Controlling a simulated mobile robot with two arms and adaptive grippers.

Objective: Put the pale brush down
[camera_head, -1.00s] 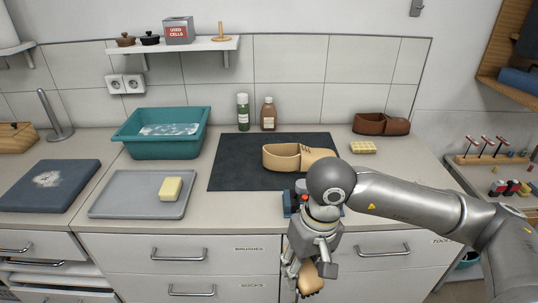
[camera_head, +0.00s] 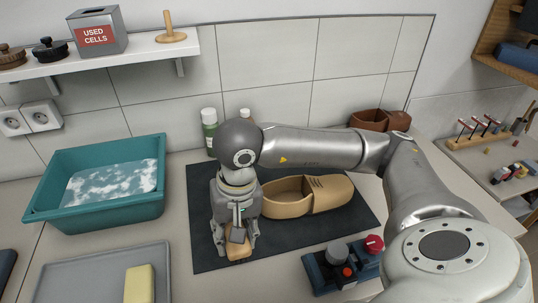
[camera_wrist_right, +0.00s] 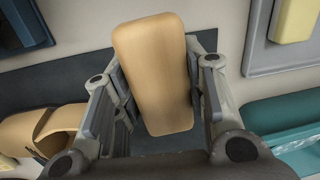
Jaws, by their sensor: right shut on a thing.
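The pale brush (camera_head: 238,252) shows as a light wooden block below my right gripper (camera_head: 236,236), over the left front part of the dark mat (camera_head: 290,236). In the right wrist view the brush (camera_wrist_right: 153,70) sits between the two fingers of my right gripper (camera_wrist_right: 155,85), which is shut on it. Its bristles are not visible. I cannot tell whether the brush touches the mat. My left gripper is in neither view.
A pale clog (camera_head: 318,195) lies on the mat, right of my gripper. A teal basin (camera_head: 75,215) and a grey tray (camera_head: 75,275) with a yellow block (camera_head: 139,284) are on the left. The mat's right front is clear.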

